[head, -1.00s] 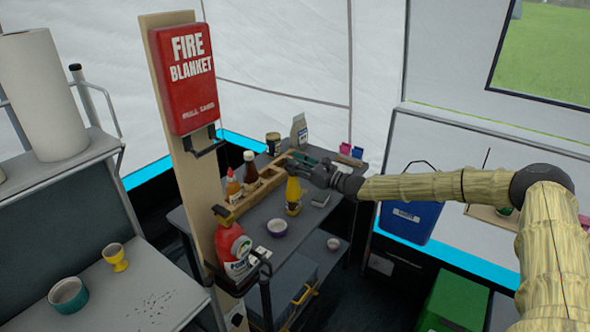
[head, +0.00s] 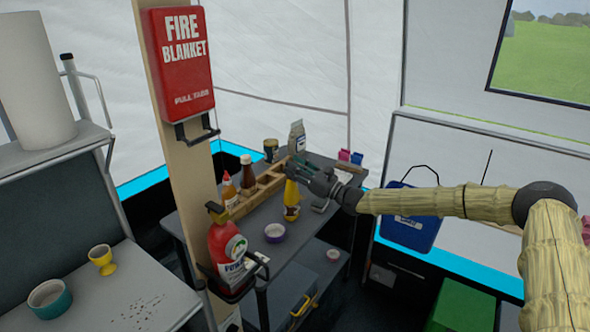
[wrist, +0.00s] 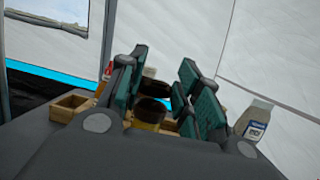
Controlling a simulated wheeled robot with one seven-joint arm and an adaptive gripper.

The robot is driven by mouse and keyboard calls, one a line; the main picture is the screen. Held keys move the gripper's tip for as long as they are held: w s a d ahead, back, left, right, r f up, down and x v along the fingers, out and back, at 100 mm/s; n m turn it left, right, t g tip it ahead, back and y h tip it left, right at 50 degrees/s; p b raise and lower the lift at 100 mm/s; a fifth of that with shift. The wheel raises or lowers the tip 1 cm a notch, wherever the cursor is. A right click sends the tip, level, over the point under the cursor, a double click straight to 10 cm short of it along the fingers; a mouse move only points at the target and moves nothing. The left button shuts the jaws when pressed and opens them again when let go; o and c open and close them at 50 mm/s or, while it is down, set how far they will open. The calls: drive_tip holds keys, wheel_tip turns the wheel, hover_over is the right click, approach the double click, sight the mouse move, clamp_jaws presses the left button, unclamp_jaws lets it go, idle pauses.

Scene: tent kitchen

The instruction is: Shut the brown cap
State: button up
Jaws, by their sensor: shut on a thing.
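A yellow bottle (head: 291,203) stands on the grey table, directly below my gripper (head: 297,171). In the wrist view, a brown cap (wrist: 151,111) sits on the yellow top of the bottle (wrist: 146,127), between the teal fingers of my gripper (wrist: 163,95). A second dark brown round part shows just above it and looks like the cap's raised lid. My gripper is shut on the brown cap. The exact contact of the fingers is partly hidden. In the head view the gripper hides the bottle's top.
A wooden rack (head: 262,187) with sauce bottles stands just left of the yellow bottle. A purple bowl (head: 275,232) is in front. A white carton (head: 297,137) and a dark jar (head: 271,150) stand behind. The post with the fire blanket (head: 182,65) and a red bottle (head: 228,252) are nearer.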

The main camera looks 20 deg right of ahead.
drive_tip(key=o, duration=1)
drive_tip(key=shift+f, duration=0.1)
drive_tip(key=v, duration=1.2)
drive_tip(key=shift+s, duration=0.1)
